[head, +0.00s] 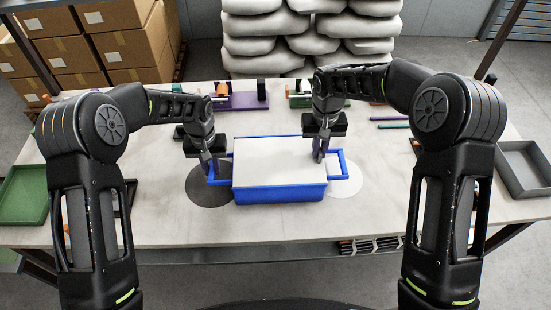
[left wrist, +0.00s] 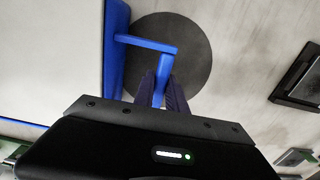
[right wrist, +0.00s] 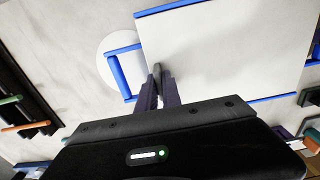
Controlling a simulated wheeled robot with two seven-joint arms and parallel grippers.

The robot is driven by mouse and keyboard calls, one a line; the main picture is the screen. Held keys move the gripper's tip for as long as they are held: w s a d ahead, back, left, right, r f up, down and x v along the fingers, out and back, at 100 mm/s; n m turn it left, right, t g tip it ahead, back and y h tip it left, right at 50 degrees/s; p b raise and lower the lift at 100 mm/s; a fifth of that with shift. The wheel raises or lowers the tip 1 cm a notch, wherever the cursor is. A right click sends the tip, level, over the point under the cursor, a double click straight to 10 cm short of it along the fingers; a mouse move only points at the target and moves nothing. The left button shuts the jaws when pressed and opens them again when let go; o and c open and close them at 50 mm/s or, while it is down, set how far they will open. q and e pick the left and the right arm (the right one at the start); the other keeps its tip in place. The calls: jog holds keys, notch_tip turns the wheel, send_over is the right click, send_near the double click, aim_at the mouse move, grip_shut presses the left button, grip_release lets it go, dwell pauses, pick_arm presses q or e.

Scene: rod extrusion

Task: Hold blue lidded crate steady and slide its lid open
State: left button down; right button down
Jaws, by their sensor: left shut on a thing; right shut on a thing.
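The blue crate (head: 279,196) stands on the table in the middle of the head view, with a blue loop handle at each end. A flat white lid (head: 265,165) covers its top. My left gripper (head: 209,170) is shut on the left handle (left wrist: 148,43), which shows between its fingers in the left wrist view. My right gripper (head: 319,157) points down at the right end of the lid. In the right wrist view its fingers are shut on a small grey upright piece at the lid's edge (right wrist: 158,72). The right handle (right wrist: 119,75) is empty beside it.
A dark round mat (head: 208,190) and a white one (head: 342,195) lie by the crate's ends. A green tray (head: 24,197) is far left, a grey tray (head: 524,170) far right. Purple (head: 240,102) and green fixtures stand behind. The table in front of the crate is clear.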

dwell(0.7)
pick_arm(q)
jog(key=shift+a, duration=0.1)
pick_arm(e)
jog(key=d, duration=1.4)
jog(key=c, duration=1.5)
grip_release()
jog(key=shift+a, duration=0.1)
dwell(0.9)
jog(key=shift+o, duration=0.2)
notch_tip(320, 180, up, 12)
dwell(0.4)
pick_arm(q)
jog(key=c, duration=0.8)
grip_release()
